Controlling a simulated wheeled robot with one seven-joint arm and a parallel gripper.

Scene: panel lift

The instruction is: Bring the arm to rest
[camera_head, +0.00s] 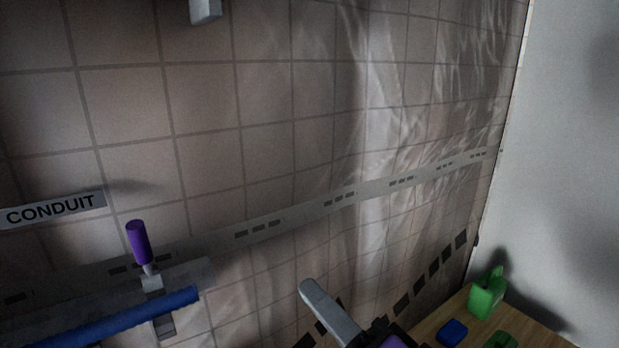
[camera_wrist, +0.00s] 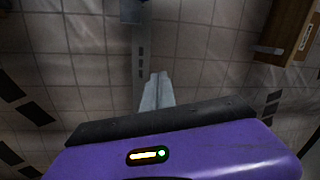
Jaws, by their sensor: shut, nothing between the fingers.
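My gripper (camera_head: 309,288) shows at the bottom centre of the head view, its grey fingers pointing up and left in front of the tiled wall. Part of its purple body shows at the bottom edge. In the wrist view the two grey fingers (camera_wrist: 156,90) lie together past the purple housing, with nothing between them. The gripper appears apart from the things around it. The rest of my arm is out of view.
A blue bar (camera_head: 105,322) and an upright purple handle (camera_head: 138,242) are at lower left, under a CONDUIT sign (camera_head: 52,208). A wooden table (camera_head: 535,337) at lower right holds a green object (camera_head: 487,296) and a blue block (camera_head: 453,332). A brown box-like thing (camera_wrist: 285,30) shows in the wrist view.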

